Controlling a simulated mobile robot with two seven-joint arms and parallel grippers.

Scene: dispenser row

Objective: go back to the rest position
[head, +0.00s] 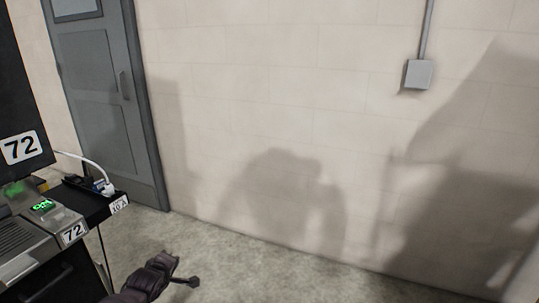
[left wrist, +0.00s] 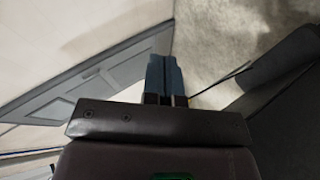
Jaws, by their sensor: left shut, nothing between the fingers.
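My left gripper (left wrist: 164,78) shows in the left wrist view with its two blue-grey fingers side by side and shut, with nothing between them. Concrete floor and a grey door (left wrist: 95,82) lie behind it in that view. In the head view, part of my dark left arm comes up at the bottom, left of the middle, over the floor. I cannot clearly make out the fingers there. My right gripper is not in view.
In the head view a dispenser machine (head: 25,250) marked 72 stands at the left edge, with a small black shelf (head: 100,205) beside it. A grey door (head: 98,90) and a pale block wall (head: 270,90) with a grey box (head: 418,74) stand behind. The floor (head: 240,262) is clear.

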